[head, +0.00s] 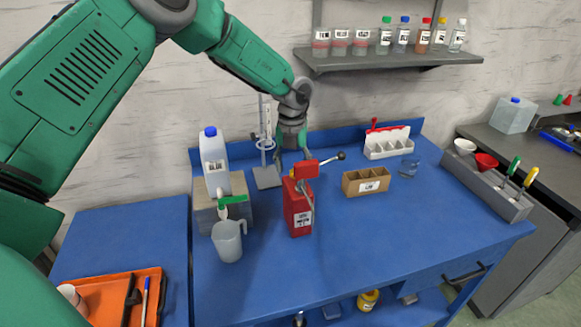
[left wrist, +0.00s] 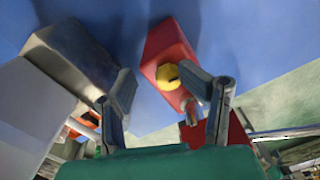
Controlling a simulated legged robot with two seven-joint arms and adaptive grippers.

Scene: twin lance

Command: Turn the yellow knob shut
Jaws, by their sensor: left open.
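The yellow knob (left wrist: 167,76) is a small round piece on the red box (left wrist: 172,45) in the left wrist view. In the head view the red box (head: 298,215) stands upright on the blue bench, and only a sliver of yellow shows near its top. My left gripper (head: 293,158) points down just behind the top of the box. In the left wrist view the left gripper (left wrist: 155,78) is open. The knob appears between the fingertips, closer to the right one. I cannot tell whether that finger touches it. My right gripper is not in view.
A white jug (head: 215,165) on a grey block and a translucent pitcher (head: 227,241) stand left. A cardboard divider box (head: 366,182) stands right. The bench front right is clear.

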